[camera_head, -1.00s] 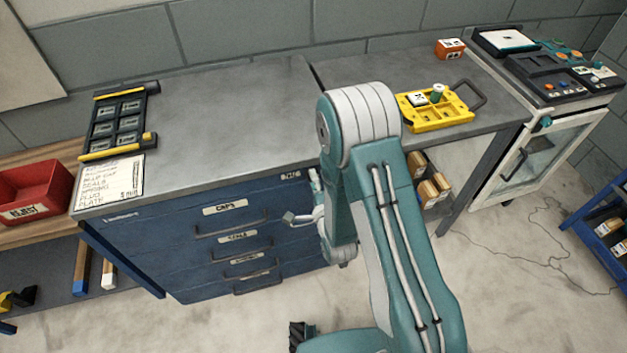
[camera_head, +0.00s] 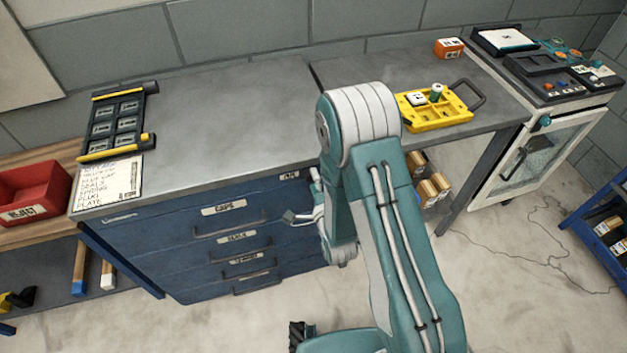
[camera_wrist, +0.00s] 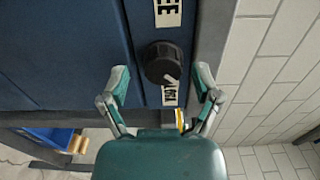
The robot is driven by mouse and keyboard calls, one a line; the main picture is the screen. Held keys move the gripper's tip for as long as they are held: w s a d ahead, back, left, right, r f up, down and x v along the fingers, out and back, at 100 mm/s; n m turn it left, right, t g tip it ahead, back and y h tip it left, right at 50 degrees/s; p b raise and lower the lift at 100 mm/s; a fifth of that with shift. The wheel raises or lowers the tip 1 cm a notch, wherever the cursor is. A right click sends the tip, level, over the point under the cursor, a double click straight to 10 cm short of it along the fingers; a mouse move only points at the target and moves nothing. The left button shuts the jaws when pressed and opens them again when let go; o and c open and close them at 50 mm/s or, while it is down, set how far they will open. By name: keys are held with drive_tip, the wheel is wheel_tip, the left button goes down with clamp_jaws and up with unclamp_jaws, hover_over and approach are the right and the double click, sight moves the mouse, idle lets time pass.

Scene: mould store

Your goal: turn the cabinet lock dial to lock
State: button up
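The lock dial (camera_wrist: 164,62) is a round black knob on the blue drawer cabinet (camera_head: 140,235). In the wrist view a white pointer mark shows at its lower right edge, near a lower label (camera_wrist: 169,96) that is partly covered and hard to read. Another label (camera_wrist: 168,12), ending in "EE", sits above the dial. My gripper (camera_wrist: 162,80) is open, its fingertips on either side of the dial's lower part with gaps showing; I cannot tell its depth from the knob.
The grey worktop (camera_head: 235,110) overhangs the cabinet. A yellow tray (camera_head: 435,118) stands on the right bench, and a glass-fronted machine (camera_head: 540,160) is further right. The drawer handles (camera_head: 232,229) stick out left of my gripper. A red bin (camera_head: 30,190) sits at far left.

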drive_tip(key=v, duration=0.7)
drive_tip(key=shift+s, duration=0.25)
idle(0.3)
drive_tip(key=w+d+r+n+g+h, duration=0.2)
drive_tip(key=w+r+n+g, duration=0.15)
drive_tip(key=w+r, duration=0.35)
drive_tip(key=s+d+r+n+g+h, duration=0.1)
drive_tip(key=s+d+r+n+g, duration=0.3)
drive_tip(key=r, duration=0.4)
drive_tip(key=s+d+r+n+g, duration=0.1)
drive_tip(key=s+d+r+n, duration=0.1)
drive_tip(key=s+r, duration=0.2)
drive_tip(key=s+d+r+n+g+h, duration=0.1)
drive_tip(key=s+d+r+n+g, duration=0.1)
drive_tip(key=s, duration=0.7)
drive_tip(key=s+d+r+n+g+h, duration=0.1)
drive_tip(key=s+d+r+n, duration=0.1)
drive_tip(key=s+r, duration=0.3)
drive_tip(key=s+n, duration=0.1)
drive_tip(key=s, duration=0.1)
drive_tip(key=shift+s+r, duration=0.35)
drive_tip(key=shift+s, duration=0.05)
